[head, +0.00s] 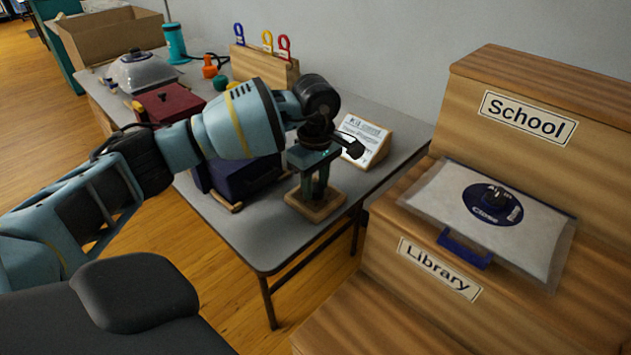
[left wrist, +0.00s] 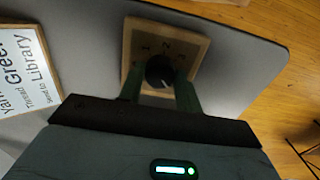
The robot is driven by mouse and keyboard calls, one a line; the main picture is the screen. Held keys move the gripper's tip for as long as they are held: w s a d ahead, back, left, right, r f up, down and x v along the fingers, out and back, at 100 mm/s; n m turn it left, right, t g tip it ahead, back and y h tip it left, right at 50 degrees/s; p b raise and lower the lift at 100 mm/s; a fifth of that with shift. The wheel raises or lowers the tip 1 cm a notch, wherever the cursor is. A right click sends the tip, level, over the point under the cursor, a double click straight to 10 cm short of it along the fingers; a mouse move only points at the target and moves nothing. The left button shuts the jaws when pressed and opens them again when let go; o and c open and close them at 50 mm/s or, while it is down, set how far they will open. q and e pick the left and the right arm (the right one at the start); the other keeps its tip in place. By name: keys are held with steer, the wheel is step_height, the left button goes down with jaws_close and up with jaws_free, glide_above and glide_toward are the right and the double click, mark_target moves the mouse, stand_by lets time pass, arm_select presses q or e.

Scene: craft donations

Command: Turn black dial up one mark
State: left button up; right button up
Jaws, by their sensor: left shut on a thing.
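The black dial (left wrist: 160,71) sits on a square wooden base (left wrist: 190,48) with several dark marks along its far side, too small to read surely. A pale pointer line shows on the dial's near side in the left wrist view. My left gripper (left wrist: 160,85) points down at the dial, with one greenish finger on each side of it, shut on it. In the head view, the wooden base (head: 316,208) stands near the table's front right corner under my left gripper (head: 316,192), which mostly hides the dial. My right gripper is not in view.
A tilted sign (head: 367,139) stands just behind the dial. A dark blue box (head: 240,180) and a red box (head: 170,101) lie to the left on the grey table (head: 262,240). Wooden steps labelled School and Library, bearing a clear pouch (head: 540,245), stand right.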

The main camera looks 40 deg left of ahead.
mark_target(316, 187)
arm_select(q)
steer(key=shift+r, duration=0.1)
steer(key=o, duration=1)
step_height(316, 187, up, 7)
steer(key=shift+f+p, duration=0.15)
steer(key=shift+p, duration=0.15)
steer(key=shift+r, duration=0.55)
steer(key=shift+f, duration=0.1)
